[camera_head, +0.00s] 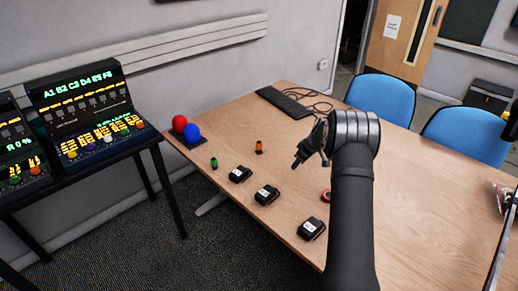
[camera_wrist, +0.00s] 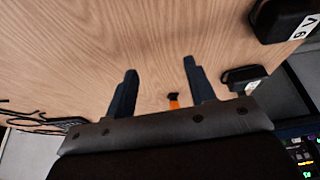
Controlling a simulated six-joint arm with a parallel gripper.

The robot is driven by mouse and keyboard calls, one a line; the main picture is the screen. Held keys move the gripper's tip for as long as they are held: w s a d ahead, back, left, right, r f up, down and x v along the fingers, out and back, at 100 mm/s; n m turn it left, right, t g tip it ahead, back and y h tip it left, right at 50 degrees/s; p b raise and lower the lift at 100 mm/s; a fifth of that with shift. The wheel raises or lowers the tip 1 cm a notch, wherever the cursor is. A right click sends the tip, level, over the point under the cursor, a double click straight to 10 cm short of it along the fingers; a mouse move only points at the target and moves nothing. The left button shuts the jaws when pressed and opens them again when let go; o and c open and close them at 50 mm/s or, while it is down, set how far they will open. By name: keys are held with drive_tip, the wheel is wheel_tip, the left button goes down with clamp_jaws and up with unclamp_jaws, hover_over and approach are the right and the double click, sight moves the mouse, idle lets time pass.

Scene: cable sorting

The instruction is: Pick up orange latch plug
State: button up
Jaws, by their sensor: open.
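The orange latch plug (camera_head: 259,147) is small, orange with a dark end, and sits on the wooden table (camera_head: 370,121) to the left of my gripper. In the wrist view the plug (camera_wrist: 174,102) shows between my two fingers, with its lower part hidden behind the gripper body. My gripper (camera_head: 298,162) is open and empty above the table, apart from the plug. Its two dark fingers are spread in the wrist view (camera_wrist: 160,66).
A green plug (camera_head: 213,163) stands left of the orange one. Several black boxes, including one at the front (camera_head: 311,228), sit along the table's near side. A red ball (camera_head: 179,123), a blue ball (camera_head: 192,132) and a keyboard (camera_head: 284,102) with a cable lie farther back.

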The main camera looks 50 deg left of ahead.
drive_tip(key=s+a+r+m+t, duration=0.2)
drive_tip(key=s+a+r+m, duration=0.1)
drive_tip(key=a+r, duration=0.4)
drive_tip(key=s+a+r+m+t, duration=0.2)
drive_tip(key=s+a+r+m, duration=0.15)
drive_tip(key=a+r, duration=0.35)
approach(259, 143)
wheel_tip(259, 143, down, 3)
drive_tip(key=w, duration=0.1)
drive_tip(key=shift+w+a+f+n+t, duration=0.15)
drive_tip(key=shift+w+a+f+n, duration=0.1)
drive_tip(key=shift+a+f, duration=0.4)
drive_tip(key=shift+w+a+f+n+t, duration=0.2)
drive_tip(key=shift+a+f, duration=0.25)
drive_tip(key=shift+f, duration=0.4)
drive_tip(key=shift+x, duration=0.9)
drive_tip(key=shift+a, duration=0.1)
drive_tip(key=shift+c, duration=0.2)
clamp_jaws()
